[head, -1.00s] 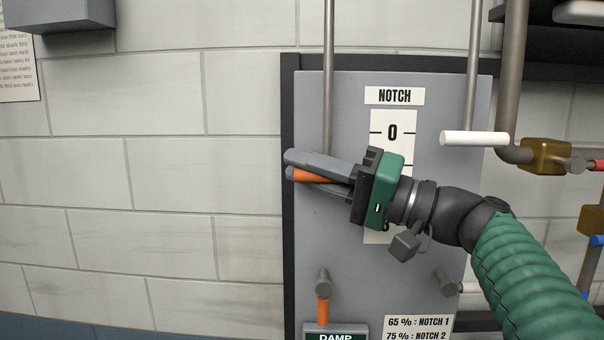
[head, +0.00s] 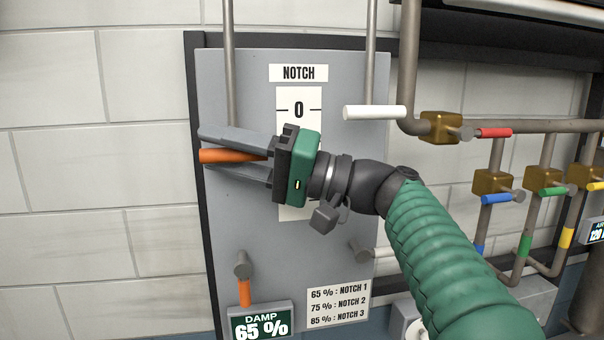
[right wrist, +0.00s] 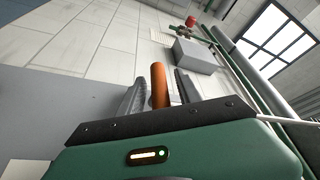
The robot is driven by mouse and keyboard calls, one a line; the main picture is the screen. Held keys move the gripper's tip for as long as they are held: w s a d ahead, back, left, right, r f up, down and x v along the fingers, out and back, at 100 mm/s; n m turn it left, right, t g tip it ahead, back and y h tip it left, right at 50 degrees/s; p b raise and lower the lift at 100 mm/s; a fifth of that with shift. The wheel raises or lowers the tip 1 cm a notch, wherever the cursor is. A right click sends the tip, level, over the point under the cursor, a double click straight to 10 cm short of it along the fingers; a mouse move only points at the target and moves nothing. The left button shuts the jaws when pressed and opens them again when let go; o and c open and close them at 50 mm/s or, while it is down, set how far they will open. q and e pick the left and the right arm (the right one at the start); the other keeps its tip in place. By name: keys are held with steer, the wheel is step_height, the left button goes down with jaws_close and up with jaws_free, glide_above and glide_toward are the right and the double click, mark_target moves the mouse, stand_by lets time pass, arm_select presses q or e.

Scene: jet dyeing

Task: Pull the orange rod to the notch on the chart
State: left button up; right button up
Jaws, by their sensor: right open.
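The orange rod (head: 222,156) is a short horizontal handle at the left side of the grey panel, level with a spot just below the 0 mark. My right gripper (head: 207,150) reaches in from the right, with its fingers open above and below the rod. In the right wrist view the rod (right wrist: 160,86) stands between the two fingers, with gaps on both sides. The notch scale (head: 298,100) shows 0; its lower marks are hidden behind my gripper. The chart (head: 338,303) reads 65 % notch 1, 75 % notch 2, 85 % notch 3. The damp display (head: 262,322) reads 65 %. My left gripper is not in view.
A white rod (head: 375,112) hangs right of the scale. Pipes with red (head: 494,132), blue (head: 495,198), green (head: 552,191) and yellow valve handles stand farther right. A second orange piece (head: 245,292) sits below on the panel. Bare tiled wall lies to the left.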

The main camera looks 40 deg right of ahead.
steer(key=b+v, duration=0.4)
steer(key=v, duration=1.2)
steer(key=shift+d+f+b, duration=0.15)
steer(key=shift+f+b, duration=0.05)
steer(key=shift+b, duration=0.15)
steer(key=shift+w, duration=0.15)
